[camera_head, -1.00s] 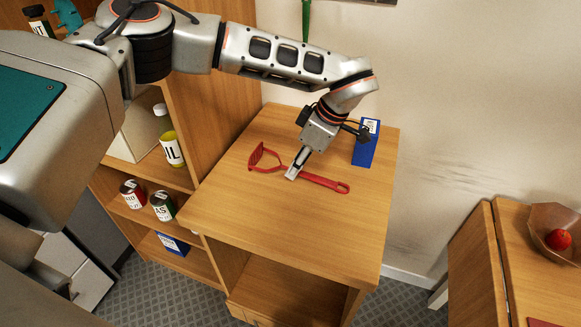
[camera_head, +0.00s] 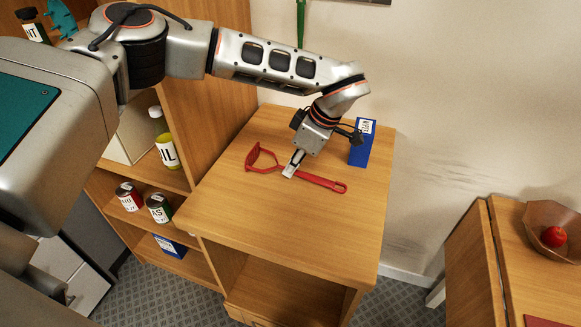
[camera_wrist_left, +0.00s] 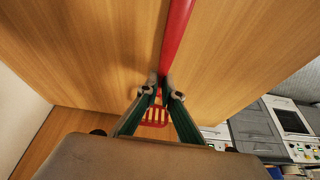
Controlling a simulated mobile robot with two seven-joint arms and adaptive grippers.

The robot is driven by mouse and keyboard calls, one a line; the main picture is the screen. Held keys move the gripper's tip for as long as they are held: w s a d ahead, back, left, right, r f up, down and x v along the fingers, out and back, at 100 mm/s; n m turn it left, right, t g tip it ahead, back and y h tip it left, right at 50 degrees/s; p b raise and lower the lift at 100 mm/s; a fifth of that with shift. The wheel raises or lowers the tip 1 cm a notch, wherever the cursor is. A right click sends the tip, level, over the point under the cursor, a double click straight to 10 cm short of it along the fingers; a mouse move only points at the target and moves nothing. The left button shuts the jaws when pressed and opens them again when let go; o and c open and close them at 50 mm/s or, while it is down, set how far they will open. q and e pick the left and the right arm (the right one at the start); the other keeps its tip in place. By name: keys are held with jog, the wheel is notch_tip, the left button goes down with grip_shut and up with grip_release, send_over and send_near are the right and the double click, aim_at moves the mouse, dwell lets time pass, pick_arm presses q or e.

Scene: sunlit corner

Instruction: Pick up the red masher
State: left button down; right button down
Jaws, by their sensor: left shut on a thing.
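The red masher (camera_head: 325,183) lies across the wooden cabinet top (camera_head: 260,215), its slotted head to the left and its looped handle end to the right. My left gripper (camera_head: 289,172) reaches down onto the masher's shaft near the head and is shut on it. In the left wrist view, the gripper's fingertips (camera_wrist_left: 161,92) close on either side of the red masher (camera_wrist_left: 175,40), with the slotted head showing between the fingers. I cannot make out a clear gap between masher and top. My right gripper does not show.
A blue box (camera_head: 363,143) stands on the cabinet top just behind my wrist. Shelves at the left hold cans and a yellow-labelled bottle (camera_head: 167,150). A wooden bowl (camera_head: 533,226) with a red fruit (camera_head: 554,237) sits on a table at the right. The cabinet top's front is clear.

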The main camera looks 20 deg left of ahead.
pick_arm(q)
notch_tip(320, 180, up, 20)
jog(key=shift+p, duration=0.35)
jog(key=shift+f, duration=0.15)
dwell(0.3)
